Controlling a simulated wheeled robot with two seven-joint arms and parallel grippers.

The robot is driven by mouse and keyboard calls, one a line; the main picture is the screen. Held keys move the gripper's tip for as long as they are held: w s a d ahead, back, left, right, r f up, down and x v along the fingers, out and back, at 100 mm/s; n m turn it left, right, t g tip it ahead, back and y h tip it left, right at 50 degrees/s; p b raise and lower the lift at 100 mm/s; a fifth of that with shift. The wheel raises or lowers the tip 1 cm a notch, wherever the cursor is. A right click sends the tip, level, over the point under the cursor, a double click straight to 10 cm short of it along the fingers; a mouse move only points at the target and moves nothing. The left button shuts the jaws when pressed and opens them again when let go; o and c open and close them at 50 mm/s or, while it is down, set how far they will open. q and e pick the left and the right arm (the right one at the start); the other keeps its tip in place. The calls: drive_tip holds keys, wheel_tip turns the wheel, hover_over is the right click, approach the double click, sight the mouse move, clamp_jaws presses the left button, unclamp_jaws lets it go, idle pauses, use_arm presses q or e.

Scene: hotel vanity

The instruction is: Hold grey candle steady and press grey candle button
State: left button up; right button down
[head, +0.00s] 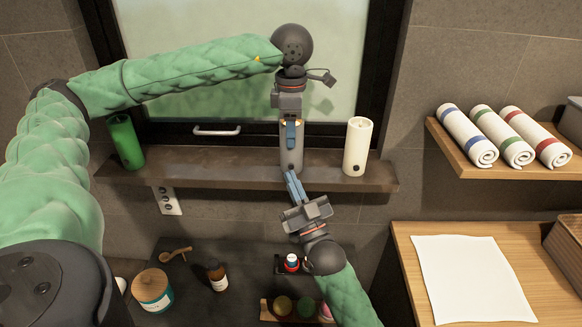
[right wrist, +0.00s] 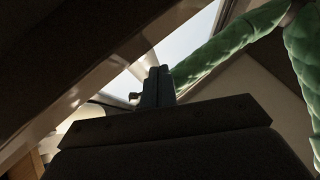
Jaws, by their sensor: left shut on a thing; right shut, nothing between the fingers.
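The grey candle (head: 291,158) stands upright on the dark window shelf (head: 230,172), between two other candles. My left gripper (head: 291,128) comes from above and is shut on the candle's upper part. My right gripper (head: 290,176) is shut and empty. Its fingertips are at the front of the grey candle's base; I cannot tell whether they touch it. The grey candle's button is not visible, with the right fingertips in front of the lower part. In the right wrist view, the closed fingers (right wrist: 157,86) point up toward the bright window.
A green candle (head: 126,142) stands left on the shelf and a cream candle (head: 356,145) right, each with a dark button low on its front. Below are a jar (head: 152,288), a brown bottle (head: 217,277) and a wall socket (head: 167,200). Rolled towels (head: 467,136) lie on a right shelf.

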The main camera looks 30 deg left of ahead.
drive_tip(key=shift+s+d, duration=0.6)
drive_tip(key=shift+s, duration=0.4)
drive_tip(key=shift+s+d, duration=0.6)
drive_tip(key=shift+s, duration=0.35)
use_arm(q)
drive_tip(key=o, duration=1.2)
wheel_tip(320, 180, up, 12)
drive_tip(key=shift+f, duration=0.1)
use_arm(e)
drive_tip(key=shift+f, duration=0.1)
